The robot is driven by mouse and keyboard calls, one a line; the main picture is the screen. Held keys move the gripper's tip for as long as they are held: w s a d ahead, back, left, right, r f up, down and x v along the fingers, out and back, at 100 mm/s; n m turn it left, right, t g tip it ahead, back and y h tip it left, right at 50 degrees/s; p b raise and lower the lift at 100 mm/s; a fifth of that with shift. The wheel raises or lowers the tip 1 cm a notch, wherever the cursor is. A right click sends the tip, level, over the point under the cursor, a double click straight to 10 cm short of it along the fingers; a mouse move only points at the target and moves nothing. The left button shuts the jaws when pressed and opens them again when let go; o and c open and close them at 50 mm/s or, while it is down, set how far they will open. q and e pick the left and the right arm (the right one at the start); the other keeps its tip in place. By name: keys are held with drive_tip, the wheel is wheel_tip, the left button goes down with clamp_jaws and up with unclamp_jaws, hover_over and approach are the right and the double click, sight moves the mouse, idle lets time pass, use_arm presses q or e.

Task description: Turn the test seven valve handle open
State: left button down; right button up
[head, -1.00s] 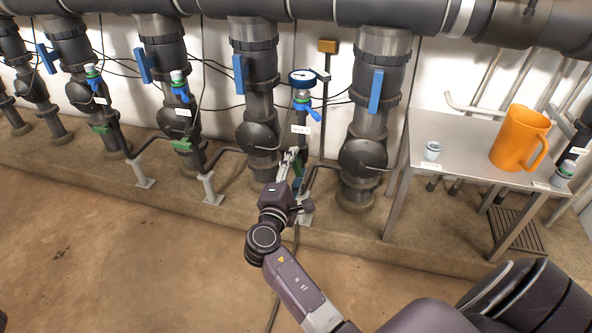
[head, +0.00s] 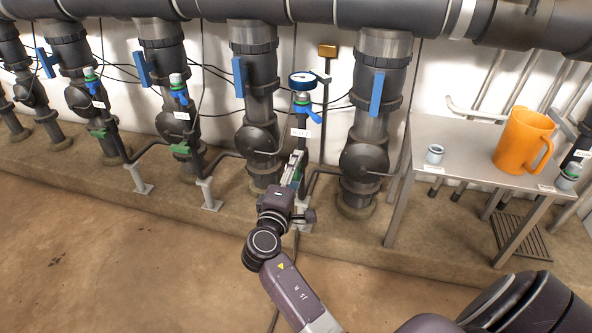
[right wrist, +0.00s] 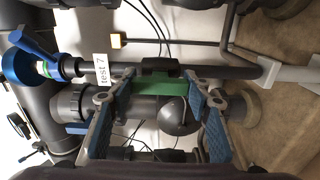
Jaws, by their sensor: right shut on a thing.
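The test seven valve has a green handle (right wrist: 155,86) on a thin dark riser pipe, beside a white label reading "test 7" (right wrist: 101,83). That label also shows in the head view (head: 301,132), under a blue tap and a round gauge. My right gripper (head: 298,156) reaches up to this pipe. In the right wrist view my right gripper (right wrist: 160,100) has one finger at each end of the green handle and is shut on it. The handle seems to lie along the pipe. In the head view the gripper largely hides the handle. My left gripper is not in view.
Similar risers with green handles (head: 180,148) stand to the left. Thick pipes with blue levers (head: 376,93) flank the test pipe. A metal table (head: 455,150) on the right holds an orange jug (head: 524,140) and a small grey cup (head: 434,154). The floor in front is clear.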

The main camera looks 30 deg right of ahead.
drive_tip(key=shift+f, duration=0.1)
drive_tip(key=o, duration=1.2)
drive_tip(key=shift+s+a, duration=0.1)
drive_tip(key=v, duration=0.7)
drive_tip(key=shift+s+a, duration=0.1)
